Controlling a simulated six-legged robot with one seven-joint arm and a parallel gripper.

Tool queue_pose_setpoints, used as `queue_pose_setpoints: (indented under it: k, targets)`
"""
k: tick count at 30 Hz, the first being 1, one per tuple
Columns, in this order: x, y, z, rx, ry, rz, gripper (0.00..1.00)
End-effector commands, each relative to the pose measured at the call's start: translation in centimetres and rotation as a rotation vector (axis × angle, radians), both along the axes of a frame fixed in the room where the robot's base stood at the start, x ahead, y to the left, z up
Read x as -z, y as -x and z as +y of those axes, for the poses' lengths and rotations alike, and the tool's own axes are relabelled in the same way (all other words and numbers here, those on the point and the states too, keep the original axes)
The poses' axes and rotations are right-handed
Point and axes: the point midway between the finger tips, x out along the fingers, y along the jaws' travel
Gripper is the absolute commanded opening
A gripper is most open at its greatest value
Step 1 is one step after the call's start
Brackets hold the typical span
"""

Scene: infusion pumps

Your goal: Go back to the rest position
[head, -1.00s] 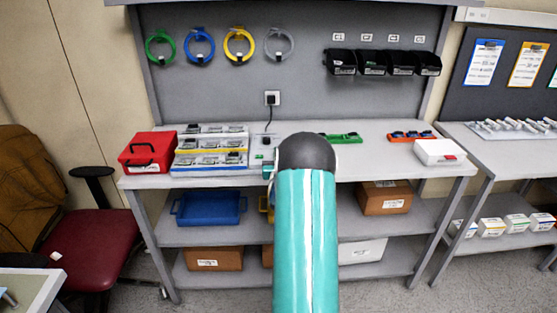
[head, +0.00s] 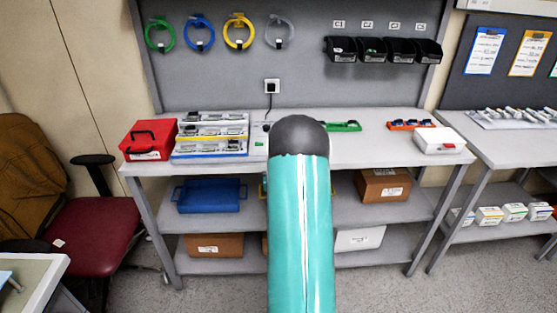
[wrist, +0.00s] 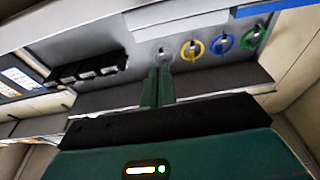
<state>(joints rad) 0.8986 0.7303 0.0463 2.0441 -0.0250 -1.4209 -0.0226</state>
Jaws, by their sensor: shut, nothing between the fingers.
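My gripper (wrist: 157,88) shows in the wrist view with its two dark green fingers together and nothing between them. Beyond the fingers are the bench's back panel and hanging coils, seen tilted and at a distance; the fingers touch nothing I can see. In the head view my teal arm with its dark rounded joint stands in front of the middle of the workbench (head: 375,150) and hides the gripper.
A red case (head: 148,141), a rack of pumps (head: 211,135), a green tray (head: 343,126), an orange tray (head: 410,125) and a white box (head: 438,140) stand on the bench. A maroon chair (head: 97,235) is at left. Floor is clear at lower right.

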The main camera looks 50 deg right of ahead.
Motion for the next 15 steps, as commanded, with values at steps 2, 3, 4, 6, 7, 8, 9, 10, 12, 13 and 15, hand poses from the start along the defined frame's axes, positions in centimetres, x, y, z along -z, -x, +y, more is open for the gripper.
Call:
queue_pose_setpoints:
  k: [2, 3, 4, 6, 7, 8, 9, 10, 12, 13, 15]
  targets:
    - [0.0, 0.04, 0.0, 0.0, 0.0, 0.0, 0.0]
    - [0.0, 0.05, 0.01, 0.0, 0.0, 0.0, 0.0]
    - [-0.01, 0.07, 0.02, 0.0, 0.0, 0.0, 0.0]
    - [0.0, 0.11, 0.04, 0.0, 0.0, 0.0, 0.0]
    - [0.0, 0.11, 0.04, 0.0, 0.0, 0.0, 0.0]
    - [0.0, 0.11, 0.03, 0.0, 0.0, 0.0, 0.0]
    - [0.0, 0.11, 0.03, 0.0, 0.0, 0.0, 0.0]
    - [0.0, 0.11, 0.03, 0.0, 0.0, 0.0, 0.0]
    - [-0.02, 0.08, 0.05, 0.0, -0.001, 0.001, 0.0]
    - [-0.09, 0.01, 0.1, -0.002, -0.001, 0.002, 0.0]
    - [-0.53, -0.51, 0.5, -0.012, -0.009, 0.01, 0.0]
